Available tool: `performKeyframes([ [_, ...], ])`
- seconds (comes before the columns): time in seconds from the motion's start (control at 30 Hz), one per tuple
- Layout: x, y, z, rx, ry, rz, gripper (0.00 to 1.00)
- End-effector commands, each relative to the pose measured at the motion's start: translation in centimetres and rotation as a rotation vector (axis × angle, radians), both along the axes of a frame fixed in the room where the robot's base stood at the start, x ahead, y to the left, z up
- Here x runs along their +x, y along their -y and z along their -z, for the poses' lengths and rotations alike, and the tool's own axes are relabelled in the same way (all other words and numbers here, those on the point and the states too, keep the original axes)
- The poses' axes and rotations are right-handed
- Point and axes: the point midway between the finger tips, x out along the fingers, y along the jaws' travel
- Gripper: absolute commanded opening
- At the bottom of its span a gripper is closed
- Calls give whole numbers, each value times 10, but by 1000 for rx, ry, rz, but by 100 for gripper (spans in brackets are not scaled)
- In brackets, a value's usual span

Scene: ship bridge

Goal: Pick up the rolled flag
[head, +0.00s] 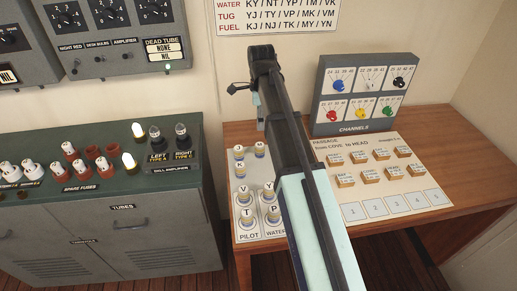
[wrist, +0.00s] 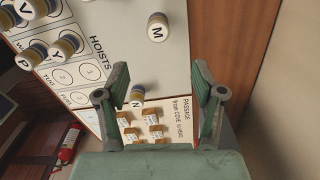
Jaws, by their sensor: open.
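Several small rolled flags with letters on their white ends stand on the white sheet. In the head view, flags K (head: 241,168), V (head: 243,192), Y (head: 269,189), T (head: 247,213) and P (head: 273,212) are at the sheet's left side. In the wrist view, flag N (wrist: 137,95) lies between and below my open fingers (wrist: 160,84), closer to the left finger. Flag M (wrist: 157,28) is beyond the fingertips. My gripper is empty and holds nothing. In the head view my arm hides part of the sheet.
A wooden desk (head: 460,140) carries the sheet, several small wooden blocks (head: 382,153) and a grey channels panel (head: 362,92) at the back. A grey-green cabinet (head: 105,215) with fuses and tubes stands left. A red fire extinguisher (wrist: 68,145) shows in the wrist view.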

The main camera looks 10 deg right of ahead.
Motion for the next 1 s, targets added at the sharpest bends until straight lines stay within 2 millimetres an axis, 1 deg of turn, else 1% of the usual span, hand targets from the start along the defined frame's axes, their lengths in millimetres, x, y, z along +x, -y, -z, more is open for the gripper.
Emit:
performKeyframes([
  [0.1, -2, 0, 20, 1, -3, 1, 68],
  [0.3, -2, 0, 53, 0, -2, 1, 68],
  [0.5, -1, 0, 82, 0, -2, 2, 68],
  [0.63, 0, 0, 92, 1, 0, 2, 68],
  [0.87, -1, -1, 100, 0, 0, 2, 68],
  [1.0, -3, -2, 113, 0, -2, 2, 68],
])
